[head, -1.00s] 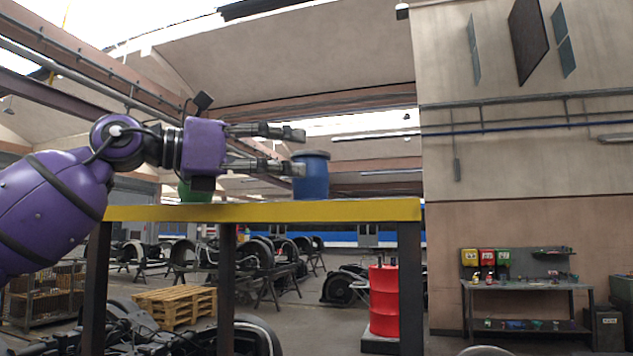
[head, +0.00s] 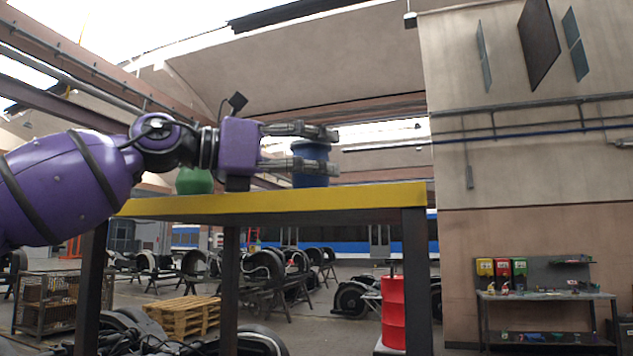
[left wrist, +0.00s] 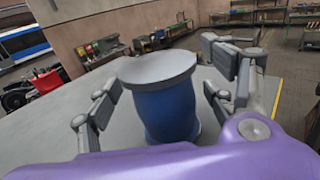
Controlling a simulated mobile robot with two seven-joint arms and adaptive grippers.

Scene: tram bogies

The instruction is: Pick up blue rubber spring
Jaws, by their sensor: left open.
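The blue rubber spring (head: 311,153) stands upright on the yellow-edged table (head: 270,201). In the left wrist view the spring (left wrist: 166,108) is a blue, bulging cylinder with a grey round top plate. My left gripper (head: 335,150) reaches in from the left, with its fingers level and partly in front of the spring. In the left wrist view the fingers of this gripper (left wrist: 160,98) are open, one on each side of the spring, with a gap visible on both sides. My right gripper is not in view.
A green object (head: 194,181) stands on the table behind my left arm. Wooden pallets (head: 186,315) and wheel assemblies lie below and beyond. A workbench (head: 545,310) is at the right wall.

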